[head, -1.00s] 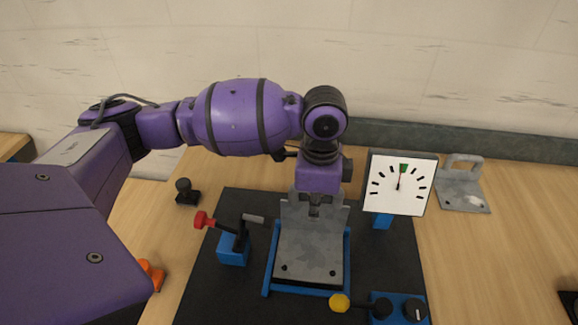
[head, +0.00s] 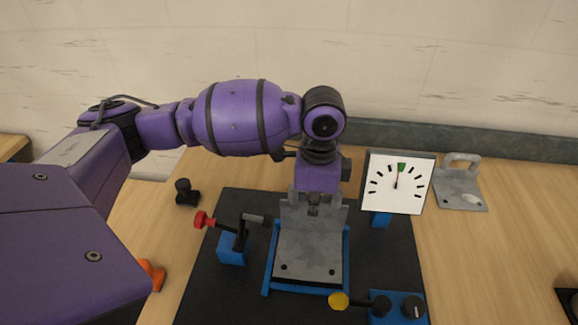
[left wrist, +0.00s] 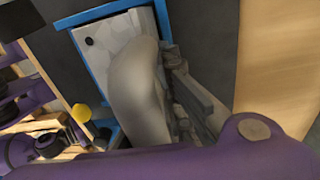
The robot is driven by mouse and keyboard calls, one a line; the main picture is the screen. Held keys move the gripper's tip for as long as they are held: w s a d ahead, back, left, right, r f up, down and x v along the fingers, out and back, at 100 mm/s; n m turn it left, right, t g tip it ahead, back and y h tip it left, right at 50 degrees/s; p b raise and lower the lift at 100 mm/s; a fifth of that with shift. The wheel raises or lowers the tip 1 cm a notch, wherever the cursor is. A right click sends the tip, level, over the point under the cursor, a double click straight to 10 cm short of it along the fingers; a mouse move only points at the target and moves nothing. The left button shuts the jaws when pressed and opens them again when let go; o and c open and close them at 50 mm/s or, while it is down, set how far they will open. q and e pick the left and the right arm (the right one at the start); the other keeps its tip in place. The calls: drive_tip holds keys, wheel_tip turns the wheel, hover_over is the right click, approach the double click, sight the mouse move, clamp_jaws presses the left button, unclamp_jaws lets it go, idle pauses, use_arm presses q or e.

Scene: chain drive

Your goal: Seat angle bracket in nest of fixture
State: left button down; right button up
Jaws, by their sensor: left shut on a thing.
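A grey angle bracket (head: 308,255) lies with its flat plate inside the blue-walled nest of the fixture (head: 346,262), its upright flange at the back. The plate looks level, but I cannot tell whether it is fully down. My left gripper (head: 314,204) is shut on the bracket's upright flange from above. In the left wrist view the bracket (left wrist: 120,38) shows beside the blue wall (left wrist: 92,14), and the left gripper's fingers (left wrist: 185,95) are close to it. My right gripper is not in view.
A dial gauge (head: 397,183) stands right of the nest. A red-handled clamp (head: 232,240) is at its left, and a yellow-knobbed lever (head: 340,301) at its front right. A second grey bracket (head: 460,187) with a handle-like loop lies at the right. A small black part (head: 186,191) stands at the left.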

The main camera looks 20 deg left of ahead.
use_arm(q)
drive_tip(key=shift+w+f, duration=0.1)
drive_tip(key=shift+f, duration=0.8)
idle(0.8)
drive_tip(key=c, duration=1.8)
unclamp_jaws()
drive_tip(key=shift+c, duration=0.2)
drive_tip(key=shift+f, duration=0.1)
drive_tip(key=shift+f, duration=0.1)
wheel_tip(320, 180, up, 12)
drive_tip(key=shift+w+r, duration=0.1)
drive_tip(key=shift+r, duration=0.05)
